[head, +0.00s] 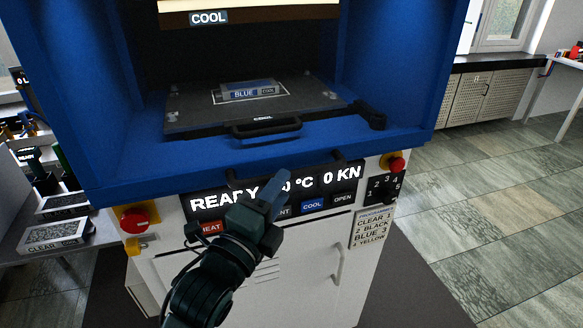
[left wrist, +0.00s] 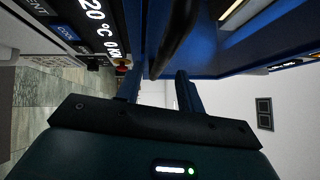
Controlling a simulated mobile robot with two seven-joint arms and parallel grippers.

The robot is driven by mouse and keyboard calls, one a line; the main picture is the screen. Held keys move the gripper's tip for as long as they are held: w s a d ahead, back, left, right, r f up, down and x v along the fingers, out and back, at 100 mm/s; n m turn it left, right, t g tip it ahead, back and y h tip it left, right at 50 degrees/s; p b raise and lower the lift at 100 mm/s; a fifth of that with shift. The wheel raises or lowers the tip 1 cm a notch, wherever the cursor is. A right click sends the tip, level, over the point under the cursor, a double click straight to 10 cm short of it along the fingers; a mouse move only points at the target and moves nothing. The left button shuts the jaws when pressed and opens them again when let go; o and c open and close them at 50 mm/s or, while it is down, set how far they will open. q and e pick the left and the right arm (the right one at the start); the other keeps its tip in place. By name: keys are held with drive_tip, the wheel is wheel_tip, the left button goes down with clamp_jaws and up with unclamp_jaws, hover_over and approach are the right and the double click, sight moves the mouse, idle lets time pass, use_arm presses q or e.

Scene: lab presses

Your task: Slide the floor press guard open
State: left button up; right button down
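The floor press has a blue frame (head: 110,175) around a dark chamber and a white lower body. A black bar handle (head: 265,128) is at the chamber's front edge; I cannot tell whether it belongs to the guard or the plate. I make out no separate guard panel. My left gripper (head: 274,190) is in front of the control panel, below the handle, with fingers pointing up. In the left wrist view, its two fingers (left wrist: 160,72) are apart. A dark bar (left wrist: 177,36) lies ahead, lined up between them; contact is unclear. My right gripper is not in view.
A dark plate (head: 190,118) holds a block labelled BLUE (head: 245,92). The panel reads READY and 0 KN, with HEAT, COOL and OPEN buttons. Red knobs (head: 135,218) and (head: 397,164) flank it. A bench with a clear-labelled tray (head: 52,236) is left. Tiled floor is free right.

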use_arm(q)
drive_tip(key=x, duration=0.5)
drive_tip(key=shift+p, duration=0.35)
clamp_jaws()
